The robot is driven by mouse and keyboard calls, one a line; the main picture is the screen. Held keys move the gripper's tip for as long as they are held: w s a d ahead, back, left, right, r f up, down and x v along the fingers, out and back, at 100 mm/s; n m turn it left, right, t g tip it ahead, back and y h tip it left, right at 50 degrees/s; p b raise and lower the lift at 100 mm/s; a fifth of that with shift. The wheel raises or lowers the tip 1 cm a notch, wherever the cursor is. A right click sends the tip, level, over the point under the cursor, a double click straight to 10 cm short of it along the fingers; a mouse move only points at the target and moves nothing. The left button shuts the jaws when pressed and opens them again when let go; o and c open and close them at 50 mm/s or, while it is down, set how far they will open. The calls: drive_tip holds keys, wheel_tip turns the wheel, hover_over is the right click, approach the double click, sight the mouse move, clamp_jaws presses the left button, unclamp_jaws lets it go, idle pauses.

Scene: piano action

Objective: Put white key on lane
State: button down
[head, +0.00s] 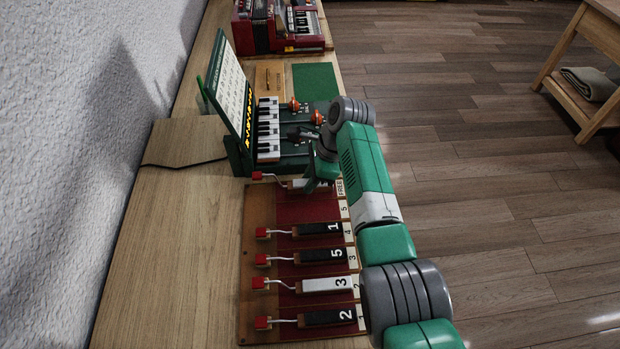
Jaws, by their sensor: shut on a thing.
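My gripper (312,186) points down at the far end of the red lane board (252,215), near the label FREE (340,187). It is shut on a white key (296,184), which is mostly hidden by the gripper. A wire runs left from this key to a red block (257,176). I cannot tell whether the key touches the board or read its number. Another white key (318,285), marked 3, lies by lane label 2. The strip by lane label 5 (344,209) looks bare.
Black keys marked 1 (315,230), 5 (315,256) and 2 (318,319) lie by lanes 4, 3 and 1. A small keyboard (268,128) and a green upright panel (228,95) stand beyond my gripper. A red instrument (282,25) is at the back.

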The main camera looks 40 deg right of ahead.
drive_tip(key=c, duration=1.2)
unclamp_jaws()
drive_tip(key=shift+c, duration=0.2)
drive_tip(key=shift+r, duration=0.1)
drive_tip(key=p+v, duration=0.3)
drive_tip(key=v, duration=0.9)
drive_tip(key=shift+p, duration=0.4)
drive_tip(key=shift+w, duration=0.1)
